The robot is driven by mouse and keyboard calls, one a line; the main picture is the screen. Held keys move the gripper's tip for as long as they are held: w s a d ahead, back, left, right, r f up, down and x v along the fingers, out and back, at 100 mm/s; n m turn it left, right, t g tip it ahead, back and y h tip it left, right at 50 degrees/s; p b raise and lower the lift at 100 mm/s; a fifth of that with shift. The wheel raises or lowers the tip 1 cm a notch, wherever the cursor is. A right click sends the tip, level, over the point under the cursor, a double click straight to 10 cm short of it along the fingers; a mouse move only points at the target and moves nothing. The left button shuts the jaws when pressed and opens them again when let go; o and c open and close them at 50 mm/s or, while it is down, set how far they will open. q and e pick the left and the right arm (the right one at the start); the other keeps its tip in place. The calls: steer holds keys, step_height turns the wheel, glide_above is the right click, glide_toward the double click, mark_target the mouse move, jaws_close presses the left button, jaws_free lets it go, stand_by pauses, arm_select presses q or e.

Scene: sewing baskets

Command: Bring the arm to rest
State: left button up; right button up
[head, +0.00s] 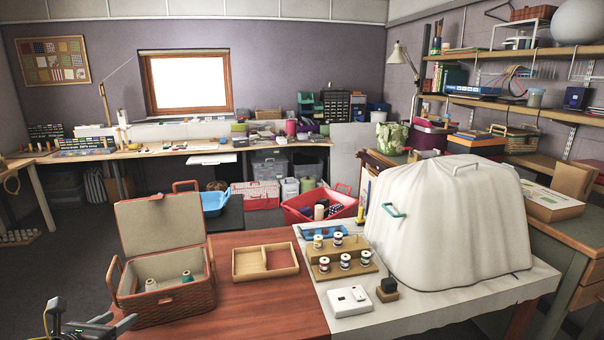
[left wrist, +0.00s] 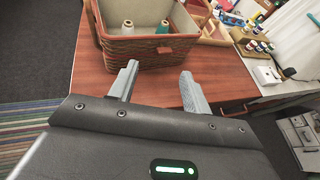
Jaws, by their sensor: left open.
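My left gripper (head: 112,322) is at the lower left of the head view, in front of the wicker sewing basket (head: 172,303). In the left wrist view my left gripper (left wrist: 160,84) is open, with nothing between its two grey fingers. The basket also shows there (left wrist: 148,48), beyond the fingertips and apart from them. Its lid (head: 160,225) stands open. A white spool (head: 151,284) and a green spool (head: 187,276) stand inside it. My right gripper is in neither view.
A wooden tray with compartments (head: 264,275) lies right of the basket on the red-brown table (head: 275,315). Farther right are a stepped spool rack (head: 342,268), a white box (head: 349,300) and a large white-covered machine (head: 450,225). A red basket (head: 300,205) stands behind.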

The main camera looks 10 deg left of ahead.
arm_select(q)
steer(key=s+d+f+n+g+y, duration=0.1)
steer(key=s+d+f+n+g, duration=0.15)
steer(key=s+f+n, duration=0.4)
steer(key=s+d+f+n+g+y, duration=0.1)
steer(key=s+d+f+n, duration=0.2)
steer(key=f+n, duration=0.5)
steer(key=s+d+f+n+g+h, duration=0.1)
steer(key=s+d+f+n+g, duration=0.2)
steer(key=s+d+n, duration=0.5)
steer(key=s+d+f+n+g+h, duration=0.1)
steer(key=s+d+f+n+g, duration=0.3)
steer(key=d+n, duration=0.55)
steer(key=s+a+f, duration=0.1)
steer(key=s+f, duration=0.1)
steer(key=f, duration=1.1)
steer(key=s+a+f, duration=0.1)
steer(key=f, duration=1.2)
steer(key=s+a+f+g, duration=0.1)
steer(key=s+a+f, duration=0.2)
steer(key=s+f, duration=1.1)
steer(key=shift+s+f+n+g, duration=0.3)
steer(key=shift+s+g, duration=0.05)
steer(key=shift+s, duration=0.5)
steer(key=shift+a, duration=0.1)
